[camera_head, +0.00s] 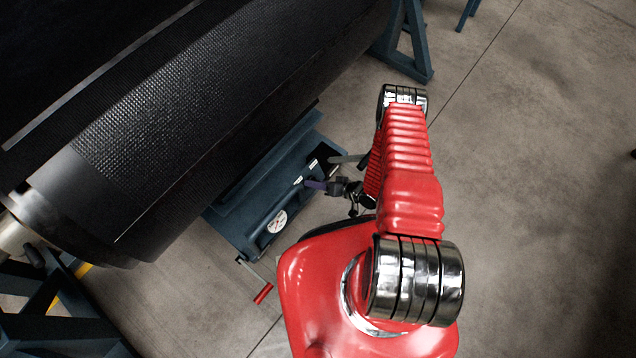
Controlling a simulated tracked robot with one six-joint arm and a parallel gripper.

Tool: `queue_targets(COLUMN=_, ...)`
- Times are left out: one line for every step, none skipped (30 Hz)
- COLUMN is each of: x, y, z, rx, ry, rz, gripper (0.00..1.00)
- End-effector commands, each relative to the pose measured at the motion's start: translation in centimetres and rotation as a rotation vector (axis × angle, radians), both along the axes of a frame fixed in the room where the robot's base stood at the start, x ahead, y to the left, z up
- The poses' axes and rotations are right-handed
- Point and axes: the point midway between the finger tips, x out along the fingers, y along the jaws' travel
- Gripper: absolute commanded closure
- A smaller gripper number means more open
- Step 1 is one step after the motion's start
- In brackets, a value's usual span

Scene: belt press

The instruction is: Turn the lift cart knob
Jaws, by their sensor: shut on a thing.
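The lift cart (235,215) is a dark blue box-like body low under the big black belt roll, near the middle of the view. On its top are a round white dial gauge (277,221), a small purple knob (316,184) and a grey lever (346,159). My gripper (330,187) is small and dark in this view, at the right edge of the cart. It is shut on the purple knob, coming from the right. My red arm hides part of the wrist, and the exact finger contact is too small to see.
The black belt roll (190,110) hangs over the cart's left side. A crank with a red grip (263,293) sticks out at the cart's front. Blue stands (405,55) hold the roll's far end and its near end at the lower left. The concrete floor (540,180) at right is clear.

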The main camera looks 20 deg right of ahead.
Motion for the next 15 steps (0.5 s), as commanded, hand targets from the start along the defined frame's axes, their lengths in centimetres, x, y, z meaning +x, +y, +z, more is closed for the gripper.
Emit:
queue_targets(x=0.08, y=0.22, z=0.16, rx=-0.006, ry=-0.013, rz=0.012, gripper=0.83)
queue_targets(x=0.07, y=0.23, z=0.16, rx=-0.012, ry=-0.017, rz=0.015, gripper=0.83)
queue_targets(x=0.05, y=0.22, z=0.14, rx=-0.018, ry=-0.021, rz=0.018, gripper=0.83)
queue_targets(x=0.04, y=0.23, z=0.13, rx=-0.021, ry=-0.023, rz=0.019, gripper=0.83)
queue_targets(x=0.03, y=0.23, z=0.13, rx=-0.025, ry=-0.024, rz=0.022, gripper=0.83)
queue_targets(x=0.02, y=0.23, z=0.11, rx=-0.028, ry=-0.027, rz=0.023, gripper=0.83)
queue_targets(x=0.01, y=0.23, z=0.1, rx=-0.029, ry=-0.028, rz=0.025, gripper=0.83)
queue_targets(x=0.0, y=0.24, z=0.1, rx=-0.03, ry=-0.028, rz=0.025, gripper=0.83)
queue_targets(x=-0.01, y=0.24, z=0.09, rx=-0.032, ry=-0.029, rz=0.026, gripper=0.83)
queue_targets(x=-0.02, y=0.25, z=0.08, rx=-0.032, ry=-0.028, rz=0.026, gripper=0.83)
queue_targets(x=-0.03, y=0.25, z=0.08, rx=-0.032, ry=-0.028, rz=0.026, gripper=0.83)
queue_targets(x=-0.04, y=0.25, z=0.07, rx=-0.032, ry=-0.028, rz=0.026, gripper=0.83)
queue_targets(x=-0.05, y=0.25, z=0.06, rx=-0.032, ry=-0.028, rz=0.026, gripper=0.83)
queue_targets(x=-0.05, y=0.26, z=0.07, rx=-0.032, ry=-0.028, rz=0.026, gripper=0.83)
queue_targets(x=-0.06, y=0.25, z=0.05, rx=-0.031, ry=-0.027, rz=0.026, gripper=0.83)
